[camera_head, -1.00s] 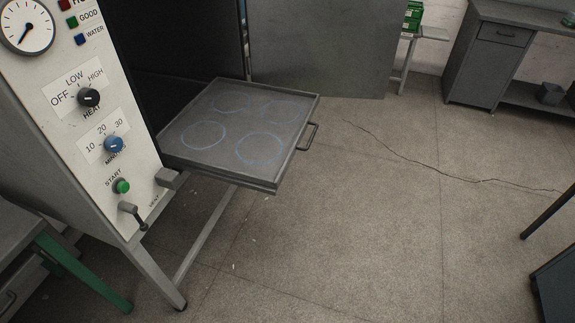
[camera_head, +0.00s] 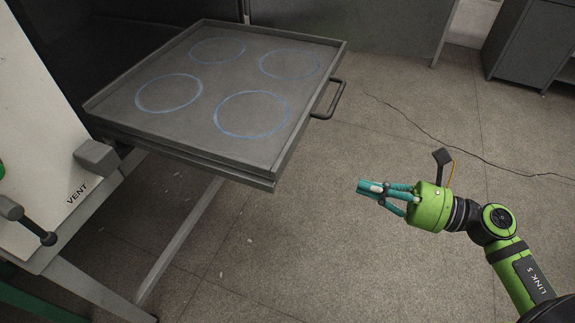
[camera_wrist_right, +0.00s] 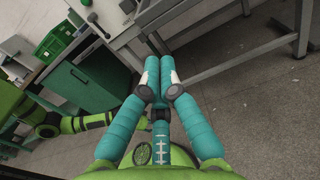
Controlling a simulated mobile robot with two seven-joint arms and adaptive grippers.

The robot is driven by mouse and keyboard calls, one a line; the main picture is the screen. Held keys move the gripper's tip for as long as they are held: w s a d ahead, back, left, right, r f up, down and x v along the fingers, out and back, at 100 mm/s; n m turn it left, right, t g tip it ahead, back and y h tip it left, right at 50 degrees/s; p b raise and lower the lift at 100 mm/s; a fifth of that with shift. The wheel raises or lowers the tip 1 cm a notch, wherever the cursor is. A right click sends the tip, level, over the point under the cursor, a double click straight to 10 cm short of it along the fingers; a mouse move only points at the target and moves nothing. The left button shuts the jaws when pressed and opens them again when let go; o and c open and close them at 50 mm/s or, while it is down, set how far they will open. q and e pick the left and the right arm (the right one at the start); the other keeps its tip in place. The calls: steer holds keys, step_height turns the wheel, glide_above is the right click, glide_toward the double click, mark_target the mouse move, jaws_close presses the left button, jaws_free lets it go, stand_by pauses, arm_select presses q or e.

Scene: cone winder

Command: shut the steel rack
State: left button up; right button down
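The steel rack (camera_head: 208,138) is a flat grey tray with a low rim and several blue rings marked on its bare surface. It sticks out of the dark opening of the machine in the head view. A bar handle (camera_head: 336,100) is on its right-hand edge. My right gripper (camera_head: 366,189) is to the right of the rack and below the handle, apart from both. Its teal fingers are together and empty; they also show converging in the right wrist view (camera_wrist_right: 160,72).
The machine's white panel (camera_head: 40,130) with a vent lever (camera_head: 32,228) stands left of the rack. A grey door panel (camera_head: 350,22) stands open behind it. A grey cabinet (camera_head: 530,45) is at the back right. The floor right of the rack is clear.

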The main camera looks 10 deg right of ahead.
mark_target(284, 164)
steer(key=p+x, duration=0.1)
steer(key=x, duration=0.3)
steer(key=p+x, duration=0.1)
steer(key=x, duration=0.7)
steer(key=shift+a+r+p, duration=0.3)
steer(key=shift+a+p, duration=0.05)
steer(key=shift+p, duration=0.05)
arm_select(q)
steer(key=shift+w+a+f+t, duration=0.2)
steer(key=shift+w+a+t, duration=0.2)
steer(key=shift+t, duration=0.3)
arm_select(e)
steer(key=shift+w+a+f, duration=0.15)
steer(key=shift+w+a, duration=0.25)
steer(key=shift+a, duration=0.15)
arm_select(q)
steer(key=shift+w, duration=0.1)
arm_select(e)
steer(key=shift+a, duration=0.1)
